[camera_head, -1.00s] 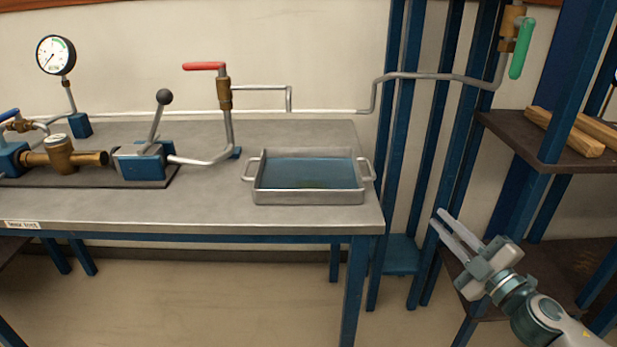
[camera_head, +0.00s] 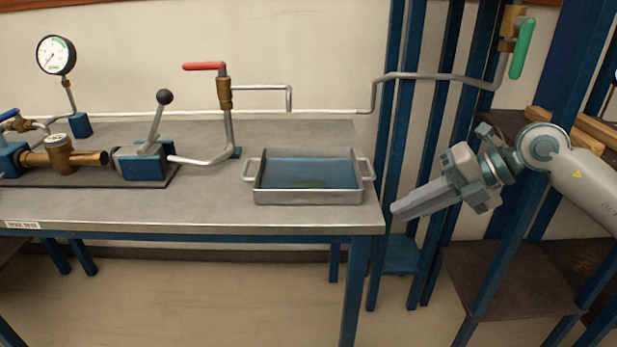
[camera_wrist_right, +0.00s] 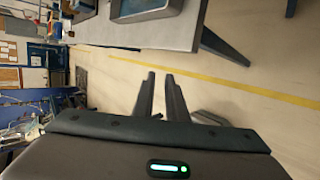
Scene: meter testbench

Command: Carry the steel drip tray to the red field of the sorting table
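The steel drip tray (camera_head: 308,197) sits level on the right end of the grey workbench, with a handle at each short side and a bluish surface inside that looks like liquid. Part of it also shows at the top of the right wrist view (camera_wrist_right: 146,10). My right gripper (camera_head: 398,212) is to the right of the tray, just off the bench's right edge, pointing left toward it. It touches nothing. In the right wrist view its two fingers (camera_wrist_right: 161,90) stand apart with nothing between them. My left gripper is not in view. The sorting table's red field is not identifiable here.
The workbench (camera_head: 100,207) carries a brass meter (camera_head: 60,155), a black-knobbed lever (camera_head: 156,120) and a red-handled valve (camera_head: 205,66) left of the tray. Blue posts (camera_head: 392,140) and a dark shelf (camera_head: 500,280) stand near my right arm. The bench front is clear.

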